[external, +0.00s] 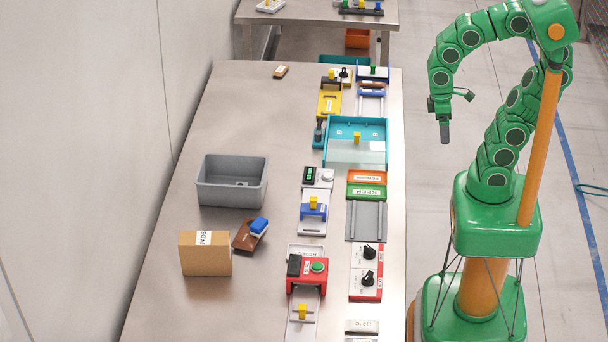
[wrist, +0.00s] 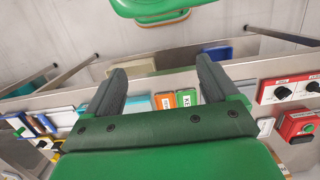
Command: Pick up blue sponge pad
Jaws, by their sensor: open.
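My gripper (external: 445,128) hangs in the air past the table's right edge, far from the pad. In the wrist view my gripper (wrist: 162,68) has its two dark fingers spread wide with nothing held between them. I cannot make out the blue sponge pad in the wrist view.
A grey open bin (external: 232,182) stands behind the cardboard box. Several fixtures, including a teal tray (external: 357,122) and a red box with a green button (external: 307,271), line the right side of the steel table (external: 255,110). The table's back left is mostly clear.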

